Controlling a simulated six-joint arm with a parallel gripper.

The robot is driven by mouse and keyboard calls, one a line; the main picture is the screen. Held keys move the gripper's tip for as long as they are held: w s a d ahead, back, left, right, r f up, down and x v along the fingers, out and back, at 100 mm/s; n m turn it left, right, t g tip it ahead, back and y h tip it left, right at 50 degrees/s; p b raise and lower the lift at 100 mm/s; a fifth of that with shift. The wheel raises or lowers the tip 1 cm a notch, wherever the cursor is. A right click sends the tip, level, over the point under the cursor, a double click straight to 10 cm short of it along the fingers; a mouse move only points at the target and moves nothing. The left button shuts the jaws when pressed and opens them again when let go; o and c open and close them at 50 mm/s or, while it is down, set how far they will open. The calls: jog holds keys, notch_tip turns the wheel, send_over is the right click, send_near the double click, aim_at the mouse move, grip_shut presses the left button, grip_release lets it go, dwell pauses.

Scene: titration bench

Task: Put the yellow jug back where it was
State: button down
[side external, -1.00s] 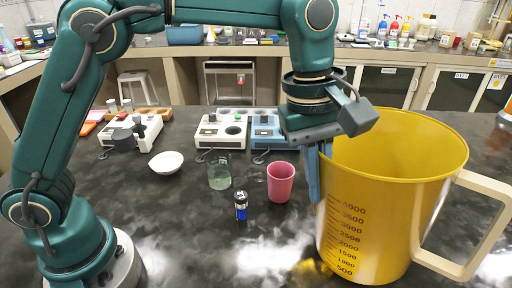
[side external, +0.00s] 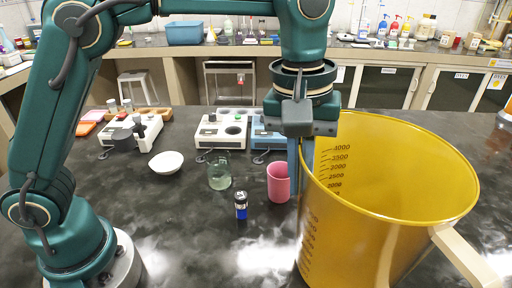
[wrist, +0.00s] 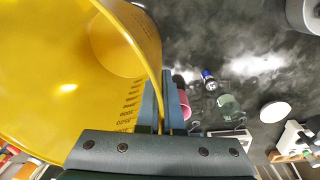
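The large yellow jug (side external: 345,235) fills the right front in the side external view. It is open-topped, has dark volume markings and a pale handle (side external: 465,258), and its rim tilts toward the camera. Its base is cut off by the picture edge, so I cannot tell whether it touches the bench. My gripper (side external: 302,170) is at its left rim, one finger inside and one outside the wall. In the wrist view my gripper (wrist: 162,88) closes on the wall of the yellow jug (wrist: 60,60).
A pink cup (side external: 279,183) stands just left of the gripper. A glass beaker (side external: 219,175), a small blue-and-black vial (side external: 241,206) and a white bowl (side external: 166,162) stand farther left. White (side external: 220,132) and blue (side external: 267,133) devices stand behind.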

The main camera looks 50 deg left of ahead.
jog(key=s+a+r+m, duration=0.35)
jog(key=a+r, duration=0.55)
jog(key=a, duration=0.4)
jog(key=d+f, duration=1.1)
jog(key=shift+d+f, duration=0.15)
jog(key=shift+d, duration=0.2)
jog(key=c, duration=1.1)
grip_release()
jog(key=shift+f, duration=0.15)
jog(key=shift+o, duration=0.2)
